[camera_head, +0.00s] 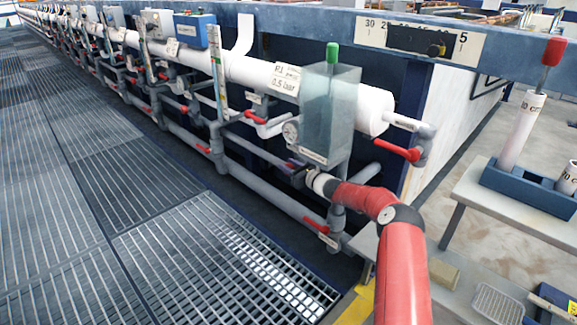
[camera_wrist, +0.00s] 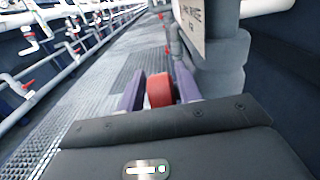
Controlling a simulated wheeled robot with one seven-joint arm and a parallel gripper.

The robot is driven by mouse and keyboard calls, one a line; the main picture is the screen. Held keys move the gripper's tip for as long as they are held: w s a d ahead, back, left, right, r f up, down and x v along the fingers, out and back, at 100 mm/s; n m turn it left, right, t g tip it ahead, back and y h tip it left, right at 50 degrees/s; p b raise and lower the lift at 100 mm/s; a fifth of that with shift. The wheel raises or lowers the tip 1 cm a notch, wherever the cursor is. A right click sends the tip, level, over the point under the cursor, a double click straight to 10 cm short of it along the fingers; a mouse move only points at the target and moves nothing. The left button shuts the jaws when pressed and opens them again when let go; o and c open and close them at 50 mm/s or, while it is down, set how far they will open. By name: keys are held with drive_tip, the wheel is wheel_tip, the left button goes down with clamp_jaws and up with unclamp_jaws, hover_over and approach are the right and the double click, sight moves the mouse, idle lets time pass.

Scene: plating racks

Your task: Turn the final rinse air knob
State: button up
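A red round knob (camera_wrist: 159,90) shows in the wrist view between the two purple fingers of my gripper (camera_wrist: 159,93). In the head view my red arm reaches in from the lower right, and my gripper (camera_head: 294,166) is at the grey pipework, left of and below a clear tank (camera_head: 331,115). The knob is mostly hidden there by the gripper. I cannot read a label that names it.
A green-topped rod (camera_head: 332,54) stands in the tank, beside a round gauge (camera_head: 290,132). Red valve handles (camera_head: 399,150) (camera_head: 316,225) are close by. A grey bench (camera_head: 515,217) with a blue holder (camera_head: 530,188) is at right. The grating walkway (camera_head: 100,210) is clear.

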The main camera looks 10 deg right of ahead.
drive_tip(key=shift+w+a, duration=0.15)
drive_tip(key=shift+w, duration=0.05)
drive_tip(key=c, duration=0.7)
drive_tip(key=shift+f+b, duration=0.4)
drive_tip(key=shift+b, duration=0.8)
drive_tip(key=shift+s+f+t+y+b, duration=0.1)
drive_tip(key=shift+t+y+b, duration=0.2)
drive_tip(key=shift+t+b, duration=0.3)
drive_tip(key=shift+t+y+b, duration=0.3)
drive_tip(key=shift+b, duration=0.85)
drive_tip(key=shift+r, duration=0.5)
